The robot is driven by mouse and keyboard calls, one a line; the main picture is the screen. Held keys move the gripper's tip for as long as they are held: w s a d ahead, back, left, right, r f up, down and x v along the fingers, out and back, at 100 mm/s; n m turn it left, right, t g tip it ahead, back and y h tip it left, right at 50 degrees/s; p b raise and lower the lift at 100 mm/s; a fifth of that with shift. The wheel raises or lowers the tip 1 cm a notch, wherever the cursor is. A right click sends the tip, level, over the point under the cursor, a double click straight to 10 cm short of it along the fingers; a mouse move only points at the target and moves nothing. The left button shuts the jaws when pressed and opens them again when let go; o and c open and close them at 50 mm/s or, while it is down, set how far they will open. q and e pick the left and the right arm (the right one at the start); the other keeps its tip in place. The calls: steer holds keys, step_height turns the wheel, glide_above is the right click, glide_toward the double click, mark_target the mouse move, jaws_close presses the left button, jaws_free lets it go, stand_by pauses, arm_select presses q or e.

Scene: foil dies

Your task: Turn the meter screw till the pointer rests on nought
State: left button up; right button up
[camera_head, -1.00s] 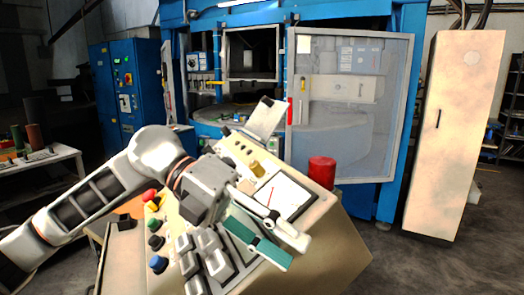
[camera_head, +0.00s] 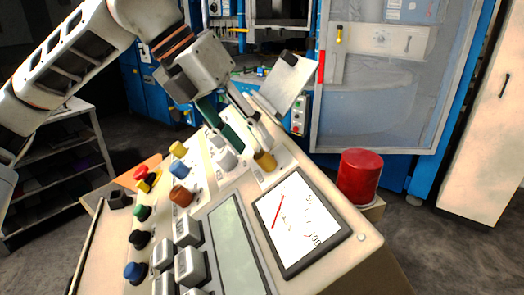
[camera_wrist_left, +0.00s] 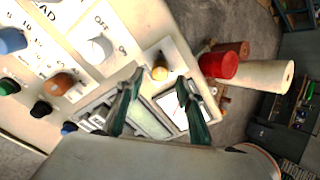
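The meter (camera_head: 297,232) is a white dial in a dark frame on the sloping console. Its red pointer (camera_head: 277,212) leans at the left side of the scale; I cannot read whether it is on nought. A brass-coloured knob (camera_head: 265,163), seemingly the meter screw, stands just beyond the meter; it also shows in the left wrist view (camera_wrist_left: 160,72). My left gripper (camera_head: 253,147) is open at the knob, its green fingers (camera_wrist_left: 160,79) appearing on either side of it. I cannot tell whether they touch it. My right gripper is not in view.
A white switch knob (camera_head: 227,158) stands close left of the brass knob. A tilted plate (camera_head: 285,84) rises behind, and a red cylinder (camera_head: 360,176) stands right of the meter. A green display (camera_head: 232,250) and several coloured buttons lie to the left.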

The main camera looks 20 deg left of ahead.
mark_target(259, 153)
arm_select(q)
steer(key=shift+x, duration=2.35)
steer(key=shift+w, duration=0.1)
jaws_close()
